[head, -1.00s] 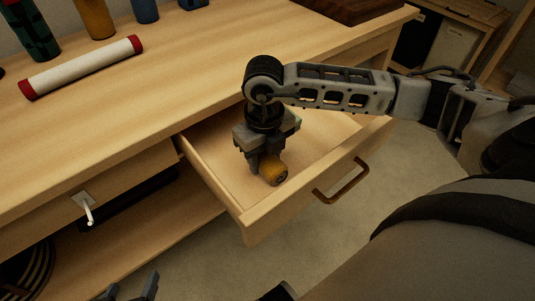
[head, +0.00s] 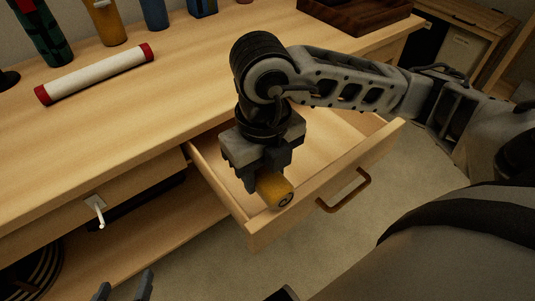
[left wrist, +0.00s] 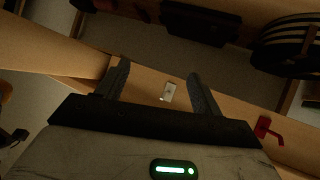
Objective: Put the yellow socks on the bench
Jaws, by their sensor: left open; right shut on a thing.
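The yellow socks (head: 276,190) are a rolled yellow bundle with a dark spiral end. My right gripper (head: 264,190) is shut on them and points down, over the open drawer (head: 222,200) near its front left corner. The socks look raised above the drawer floor. The bench (head: 180,105) is the wooden worktop behind and left of the drawer. My left gripper (head: 125,287) is low at the bottom left edge, open and empty; its two fingers also show apart in the left wrist view (left wrist: 158,82).
A white roll with red ends (head: 97,74) lies on the bench. Several upright containers stand along the back, including a blue one (head: 154,13). A dark wooden tray (head: 352,12) is at the back right. The middle of the bench top is clear.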

